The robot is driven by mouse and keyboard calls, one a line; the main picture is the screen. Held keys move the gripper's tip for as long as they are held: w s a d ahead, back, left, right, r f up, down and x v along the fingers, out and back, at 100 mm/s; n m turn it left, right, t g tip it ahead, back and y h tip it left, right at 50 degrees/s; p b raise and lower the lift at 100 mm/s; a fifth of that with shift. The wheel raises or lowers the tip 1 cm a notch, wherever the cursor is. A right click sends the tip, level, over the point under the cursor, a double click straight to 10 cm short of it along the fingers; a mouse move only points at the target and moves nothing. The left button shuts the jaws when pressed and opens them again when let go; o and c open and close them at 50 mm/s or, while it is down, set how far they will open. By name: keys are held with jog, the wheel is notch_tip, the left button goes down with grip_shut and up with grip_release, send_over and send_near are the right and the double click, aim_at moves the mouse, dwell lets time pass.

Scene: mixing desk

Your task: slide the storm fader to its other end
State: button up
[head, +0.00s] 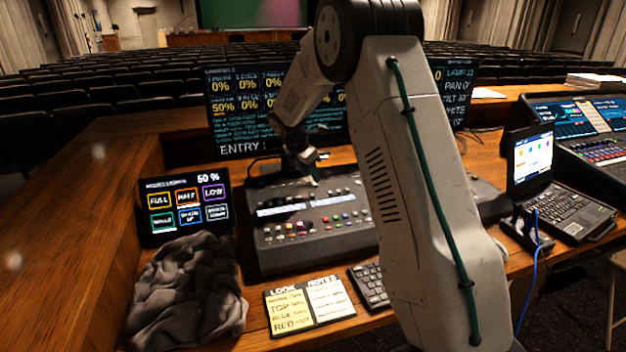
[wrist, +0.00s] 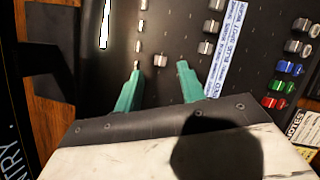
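The mixing console (head: 345,240) lies on the desk in the head view, with colored buttons and a lit label strip. My gripper (head: 313,178) is low over its back left part, partly behind my arm. In the wrist view my gripper (wrist: 160,76) is open, its two green fingers apart. A silver-topped fader cap (wrist: 160,60) shows between and just beyond the fingertips, with room on both sides. I cannot tell whether they touch it. Several other caps sit nearby, beside a white label strip (wrist: 226,48). Its lettering is too small to read, so I cannot tell which cap is storm.
A small touch panel (head: 186,205) and a crumpled dark cloth (head: 190,290) are left of the console. A note card (head: 309,303) and a keyboard (head: 369,287) lie in front. Monitors stand behind. A laptop (head: 545,180) is at right.

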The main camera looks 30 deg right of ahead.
aim_at(315, 184)
jog(key=shift+x, duration=1.55)
grip_shut()
